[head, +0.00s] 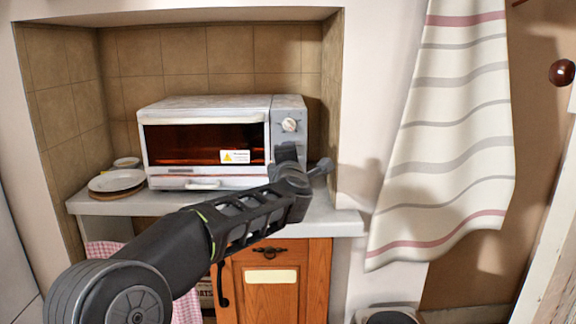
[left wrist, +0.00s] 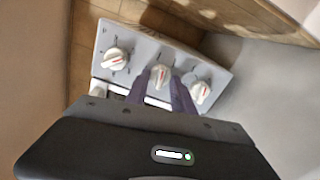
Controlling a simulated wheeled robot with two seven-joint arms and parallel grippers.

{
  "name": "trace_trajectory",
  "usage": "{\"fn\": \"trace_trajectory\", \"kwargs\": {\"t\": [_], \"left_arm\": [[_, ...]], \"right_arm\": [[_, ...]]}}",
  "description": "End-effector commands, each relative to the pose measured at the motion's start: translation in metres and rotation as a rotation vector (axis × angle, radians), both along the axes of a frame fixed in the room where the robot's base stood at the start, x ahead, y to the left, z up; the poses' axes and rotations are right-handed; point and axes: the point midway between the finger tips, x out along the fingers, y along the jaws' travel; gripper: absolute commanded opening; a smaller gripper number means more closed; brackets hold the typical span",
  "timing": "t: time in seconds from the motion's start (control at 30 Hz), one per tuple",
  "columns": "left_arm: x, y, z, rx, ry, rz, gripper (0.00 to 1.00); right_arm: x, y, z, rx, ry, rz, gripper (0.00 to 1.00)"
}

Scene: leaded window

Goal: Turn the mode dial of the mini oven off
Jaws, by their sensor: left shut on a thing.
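The white mini oven (head: 207,107) stands on a counter in a tiled alcove, with its grey control panel (head: 284,106) on its right side. The left wrist view shows three white dials in a row: one at the left (left wrist: 115,59), a middle dial (left wrist: 159,76) and one at the right (left wrist: 200,91). Red marks show on the dials; the labels are too small to read. My left gripper (left wrist: 161,97) is shut on the middle dial, one finger on each side. In the head view my left gripper (head: 287,155) hides the lower panel; the upper dial (head: 290,125) shows above it.
Stacked plates (head: 117,181) and a small bowl (head: 127,162) stand left of the oven. The alcove's side wall is close at the right. A striped towel (head: 445,130) hangs further right. A wooden cupboard (head: 310,275) is below the counter (head: 335,218).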

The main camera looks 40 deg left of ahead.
Motion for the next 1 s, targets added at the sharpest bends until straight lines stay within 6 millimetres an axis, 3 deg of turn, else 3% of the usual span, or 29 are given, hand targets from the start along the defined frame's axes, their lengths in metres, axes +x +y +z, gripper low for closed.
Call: {"fn": "trace_trajectory", "kwargs": {"t": [0.1,1.0], "left_arm": [[0.000,0.001,-0.004,-0.087,-0.068,0.002,0.00],[0.001,-0.001,-0.006,-0.767,-0.584,0.001,0.00]], "right_arm": [[0.000,0.000,-0.014,0.000,0.000,-0.001,0.36],[0.012,-0.012,-0.078,-0.018,-0.019,-0.030,0.36]]}}
